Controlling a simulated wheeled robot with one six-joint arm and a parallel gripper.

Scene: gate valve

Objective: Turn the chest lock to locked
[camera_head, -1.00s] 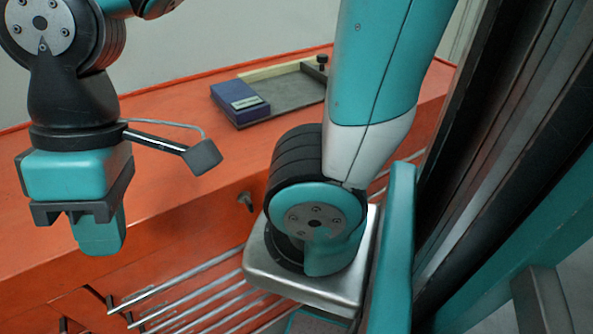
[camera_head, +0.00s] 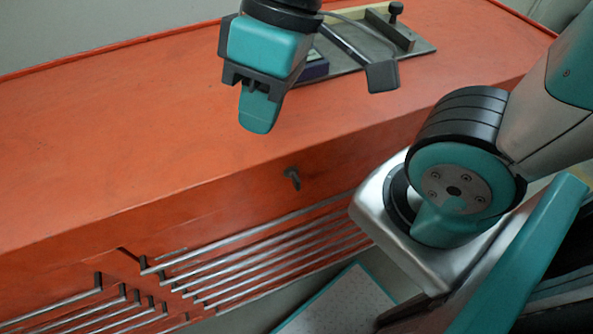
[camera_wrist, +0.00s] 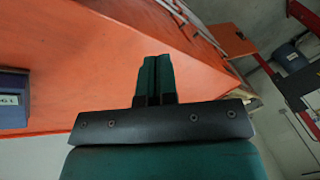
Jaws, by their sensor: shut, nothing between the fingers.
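The chest is a long orange box, and its flat top (camera_head: 120,130) fills much of the head view. A small dark metal lock key or knob (camera_head: 292,178) sticks out of its front face, above a row of metal bars. I cannot tell which way the lock is set. My gripper (camera_head: 258,112) hangs above the chest top, up and left of the lock in the picture, and touches nothing that I can see. In the wrist view the two fingers (camera_wrist: 156,80) are together with nothing between them, over the orange surface (camera_wrist: 95,65). The lock does not show in the wrist view.
A grey metal plate (camera_head: 425,48) with a dark-blue box (camera_head: 314,68) lies on the chest top, partly behind my gripper. Metal bars (camera_head: 260,245) run along the chest's front. The left part of the top is clear. The wrist view shows a dark bin (camera_wrist: 290,57).

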